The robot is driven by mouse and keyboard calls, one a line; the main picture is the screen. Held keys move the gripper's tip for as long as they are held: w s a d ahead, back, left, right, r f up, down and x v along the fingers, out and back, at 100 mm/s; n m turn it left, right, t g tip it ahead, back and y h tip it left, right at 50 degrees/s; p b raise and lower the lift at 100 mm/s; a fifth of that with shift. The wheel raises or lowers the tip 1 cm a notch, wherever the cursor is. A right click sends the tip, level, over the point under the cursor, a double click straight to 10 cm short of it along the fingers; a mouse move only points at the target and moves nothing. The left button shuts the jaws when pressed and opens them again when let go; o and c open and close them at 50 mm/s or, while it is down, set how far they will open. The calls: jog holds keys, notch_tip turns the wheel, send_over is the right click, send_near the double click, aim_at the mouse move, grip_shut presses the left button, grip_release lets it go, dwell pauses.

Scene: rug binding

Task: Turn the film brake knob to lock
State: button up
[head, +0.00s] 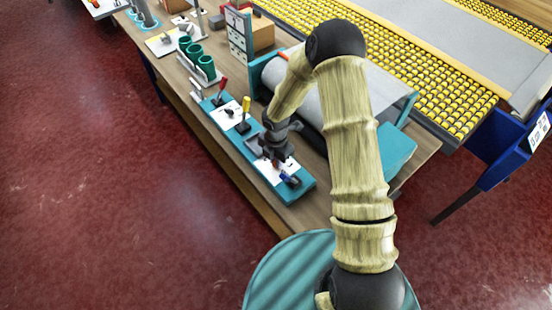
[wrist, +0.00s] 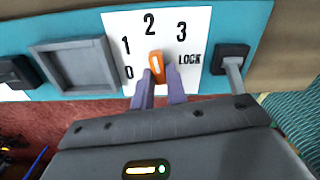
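The film brake knob (wrist: 156,66) is orange with a pale pointer line. It sits on a white dial plate (wrist: 190,20) marked 0, 1, 2, 3 and LOCK. Its pointer aims up, about at the 2. LOCK is to the right of the knob. My gripper (wrist: 160,73) has its two grey-purple fingers on either side of the knob's lower part, close against it. I cannot tell whether both fingers press on it. In the head view my gripper (head: 274,155) is over the near part of the teal control panel (head: 240,141) and hides the knob.
A grey lever switch (wrist: 233,65) is right of the dial, and a square recessed frame (wrist: 76,63) is left. Red and yellow levers (head: 221,88) (head: 245,104) stand farther along the panel. A grey roller (head: 300,95) lies behind it. Open red floor is at left.

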jog(key=shift+m, duration=0.3)
grip_shut()
jog(key=m, duration=0.1)
jog(key=m+b, duration=0.1)
jog(key=m, duration=0.3)
jog(key=shift+w+a, duration=0.15)
jog(key=shift+w, duration=0.1)
jog(key=m+b, duration=0.2)
jog(key=m, duration=0.4)
jog(key=shift+w, duration=0.2)
jog(key=m+b, duration=0.1)
jog(key=m, duration=0.3)
jog(key=shift+w+m, duration=0.15)
jog(key=shift+m, duration=0.25)
jog(key=shift+w+r+m+b, duration=0.15)
jog(key=shift+m+b, duration=0.35)
jog(key=shift+m, duration=1.3)
jog(key=o, duration=0.5)
grip_release()
jog(key=shift+o, duration=1.2)
jog(key=shift+d, duration=0.2)
